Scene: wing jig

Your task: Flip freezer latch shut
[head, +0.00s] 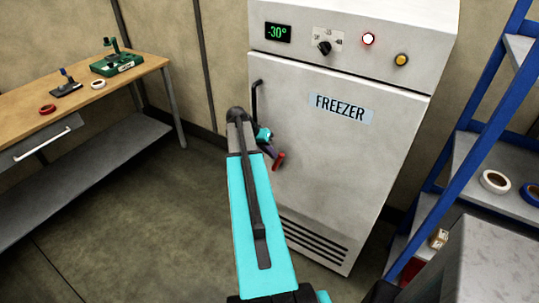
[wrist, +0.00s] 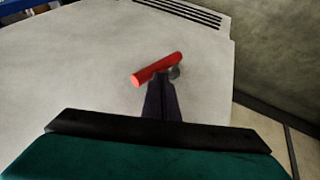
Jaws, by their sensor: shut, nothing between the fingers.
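The white freezer (head: 335,165) stands upright with its door flush against the body, as far as I can see. The red latch handle (head: 279,161) is low on the door's left side. In the wrist view the red latch handle (wrist: 157,69) lies slanted across the door, with a small grey pivot at its right end. My gripper (head: 270,150) is shut and empty, right at the latch. In the wrist view its dark fingers (wrist: 160,98) reach up to the red handle and overlap its lower edge. I cannot tell whether they touch it.
A black door handle (head: 256,97) is above the latch, partly behind my arm. A wooden workbench (head: 130,72) stands at the left. A blue-framed shelf (head: 440,200) is close on the freezer's right. The floor (head: 160,215) between bench and freezer is clear.

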